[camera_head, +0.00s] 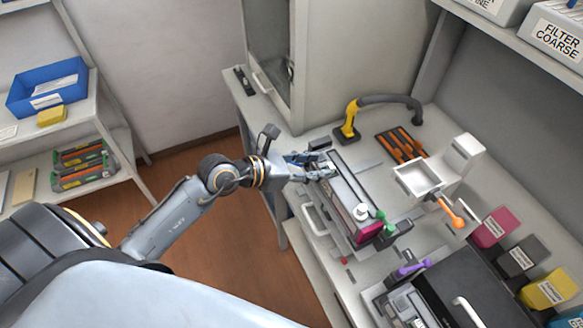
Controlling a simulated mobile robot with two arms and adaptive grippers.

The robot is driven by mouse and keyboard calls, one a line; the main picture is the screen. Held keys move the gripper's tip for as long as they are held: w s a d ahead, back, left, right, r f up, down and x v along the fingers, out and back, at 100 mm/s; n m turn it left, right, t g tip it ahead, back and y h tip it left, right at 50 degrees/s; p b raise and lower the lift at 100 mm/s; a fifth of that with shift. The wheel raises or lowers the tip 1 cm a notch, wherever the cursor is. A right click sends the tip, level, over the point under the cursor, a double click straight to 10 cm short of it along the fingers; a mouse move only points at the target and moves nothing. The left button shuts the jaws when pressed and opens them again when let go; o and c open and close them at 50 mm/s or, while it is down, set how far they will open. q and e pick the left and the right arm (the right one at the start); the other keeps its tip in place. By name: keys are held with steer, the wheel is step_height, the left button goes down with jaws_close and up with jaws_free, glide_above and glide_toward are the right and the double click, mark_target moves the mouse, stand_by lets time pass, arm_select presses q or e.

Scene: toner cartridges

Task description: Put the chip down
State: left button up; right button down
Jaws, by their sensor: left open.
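My left gripper (322,166) reaches in from the left over the workbench. Its fingers are open at the far end of a long grey toner cartridge (345,190). I cannot tell whether they touch it. The cartridge has a magenta near end (369,233), a white round cap (361,211) and a green part beside it. I cannot make out a chip for certain, in the gripper or on the bench. My right gripper is not in view.
A yellow-and-black hose tool (350,122), orange-handled tools (401,144) and a white scale-like tray (418,178) stand behind the cartridge. Magenta (495,227), black and yellow boxes line the right. A black case (450,290) is in front. A cabinet rises at the back.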

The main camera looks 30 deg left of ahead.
arm_select(q)
steer(key=b+v, duration=0.2)
steer(key=v, duration=0.6)
